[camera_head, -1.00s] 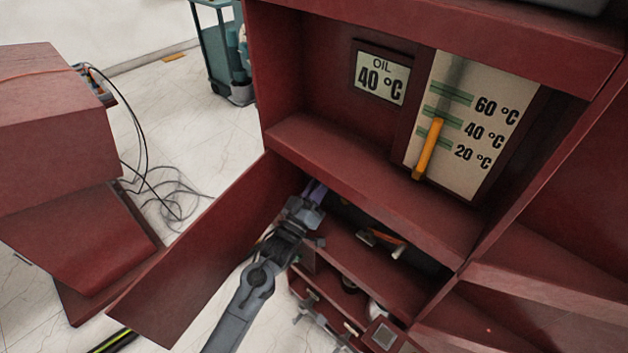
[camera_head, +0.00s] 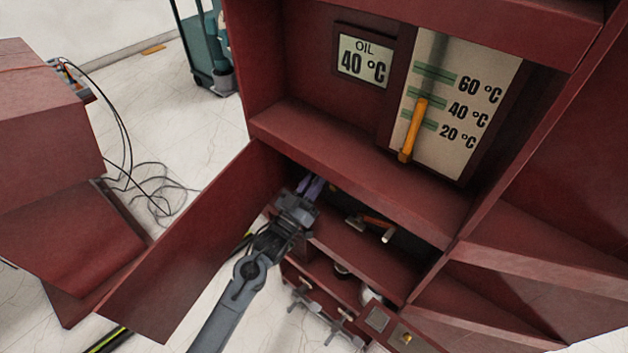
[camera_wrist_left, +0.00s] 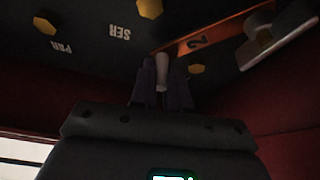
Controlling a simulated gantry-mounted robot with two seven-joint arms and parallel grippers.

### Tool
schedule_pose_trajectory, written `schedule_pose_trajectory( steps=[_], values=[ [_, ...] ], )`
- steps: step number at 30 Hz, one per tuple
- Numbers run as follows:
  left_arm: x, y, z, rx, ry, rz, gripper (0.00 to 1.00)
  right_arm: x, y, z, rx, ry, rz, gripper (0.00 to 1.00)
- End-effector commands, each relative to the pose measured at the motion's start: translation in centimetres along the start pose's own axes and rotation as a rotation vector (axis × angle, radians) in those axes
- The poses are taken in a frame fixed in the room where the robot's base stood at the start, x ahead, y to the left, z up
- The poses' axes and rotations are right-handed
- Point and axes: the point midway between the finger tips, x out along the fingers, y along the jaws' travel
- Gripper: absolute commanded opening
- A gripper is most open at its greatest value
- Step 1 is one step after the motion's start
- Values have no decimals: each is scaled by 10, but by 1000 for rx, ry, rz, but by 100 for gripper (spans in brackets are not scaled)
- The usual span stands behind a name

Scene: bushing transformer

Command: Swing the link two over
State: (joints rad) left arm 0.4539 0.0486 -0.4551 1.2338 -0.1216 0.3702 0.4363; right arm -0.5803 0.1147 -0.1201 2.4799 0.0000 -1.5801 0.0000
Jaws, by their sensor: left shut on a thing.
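In the left wrist view, the link marked 2 (camera_wrist_left: 205,38) is an orange bar on a dark panel with gold hex bolts and the labels SER (camera_wrist_left: 119,32) and PAR (camera_wrist_left: 61,47). A white grip (camera_wrist_left: 162,70) stands at its left end. My left gripper (camera_wrist_left: 162,88) is shut on this grip, one dark finger on each side. In the head view, my left gripper (camera_head: 315,186) reaches into the low opening under the gauge shelf, its fingertips partly hidden. An orange bar (camera_head: 375,221) shows to its right there. My right gripper is not in view.
The open red door (camera_head: 195,240) stands left of my arm. The gauge shelf (camera_head: 360,170) overhangs the opening. Metal clamps (camera_head: 325,315) sit below.

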Motion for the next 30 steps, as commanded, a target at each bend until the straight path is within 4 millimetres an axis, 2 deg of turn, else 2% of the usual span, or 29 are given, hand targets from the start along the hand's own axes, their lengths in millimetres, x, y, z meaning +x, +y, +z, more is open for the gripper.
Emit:
schedule_pose_trajectory(
  steps=[1, 2, 7, 19, 23, 30],
  values=[
    [0, 0, 0, 0, 0, 0, 0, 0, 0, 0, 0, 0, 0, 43],
    [0, 0, 0, 0, 0, 0, 17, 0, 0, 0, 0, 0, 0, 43],
    [0, 0, 0, -1, 0, 0, 41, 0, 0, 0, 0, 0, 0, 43],
    [-5, 0, -1, -1, -1, -1, 41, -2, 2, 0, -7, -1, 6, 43],
    [-20, -1, -1, -1, -2, -2, 41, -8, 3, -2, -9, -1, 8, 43],
    [-62, 0, -2, -2, -2, -2, 41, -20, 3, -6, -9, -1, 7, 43]
  ],
)
